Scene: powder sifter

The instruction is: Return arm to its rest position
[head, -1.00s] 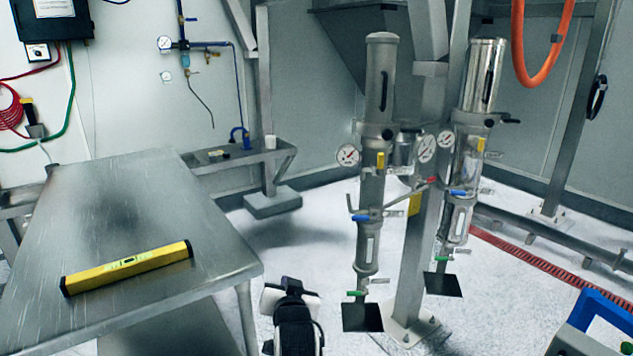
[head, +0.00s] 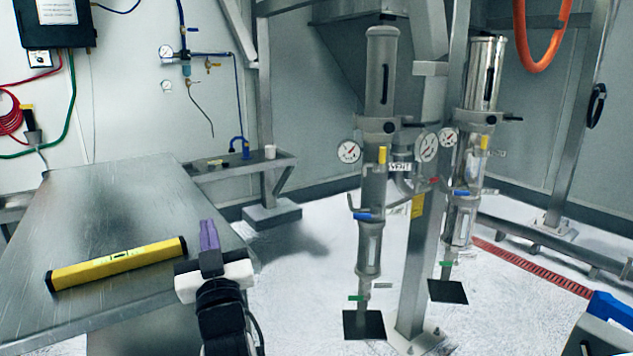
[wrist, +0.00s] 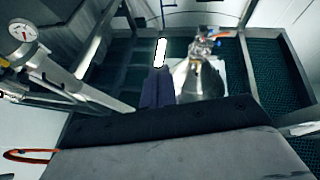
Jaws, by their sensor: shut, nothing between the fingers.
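My gripper (head: 209,240) shows in the head view at the lower middle, in front of the right edge of the metal table (head: 110,215). Its purple fingers are together and point up and away, with nothing between them. The white gripper body sits below the fingers, and my dark wrist runs down to the bottom edge. In the wrist view the closed fingers (wrist: 157,90) stand at the middle, in front of dark green mesh and a shiny metal cone-shaped vessel (wrist: 200,82).
A yellow spirit level (head: 117,264) lies on the table, left of my gripper. Two upright steel sifter columns (head: 380,150) with gauges and valves stand to the right. A blue object (head: 608,308) is at the lower right. White floor is open between table and columns.

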